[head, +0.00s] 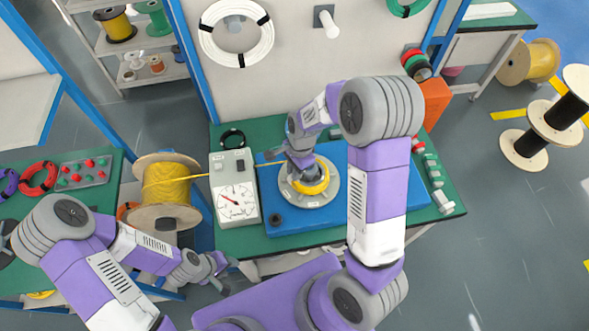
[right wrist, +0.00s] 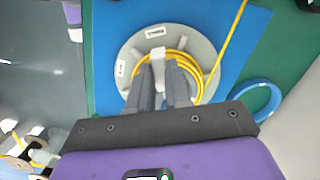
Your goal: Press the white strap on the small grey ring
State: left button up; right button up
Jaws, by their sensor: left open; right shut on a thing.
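A round grey plate (head: 326,199) lies on a blue mat (head: 385,200) and carries a yellow cable coil (head: 320,187). The right wrist view shows the coil (right wrist: 188,60) around the plate's middle. A white strap (right wrist: 157,55) crosses the coil between my right fingertips. My right gripper (head: 300,160) is shut on this strap, low over the coil; its fingers (right wrist: 162,72) hide part of the plate's middle. I cannot make out a separate small grey ring. My left gripper (head: 218,268) is open and empty, in front of the table and left of the plate.
A white gauge box (head: 234,190) stands left of the mat. The cable runs left to a yellow spool (head: 165,185). A blue ring (right wrist: 256,103) lies beside the plate.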

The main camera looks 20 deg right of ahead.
jog(key=shift+f+b, duration=0.85)
jog(key=shift+f, duration=0.35)
jog(key=shift+s+f, duration=0.15)
jog(key=shift+f, duration=0.1)
jog(key=shift+w, duration=0.2)
dwell(0.5)
jog(key=shift+s+f, duration=0.25)
jog(key=shift+f, duration=0.4)
dwell(1.0)
jog(key=o, duration=0.9)
jog(key=shift+r, duration=0.1)
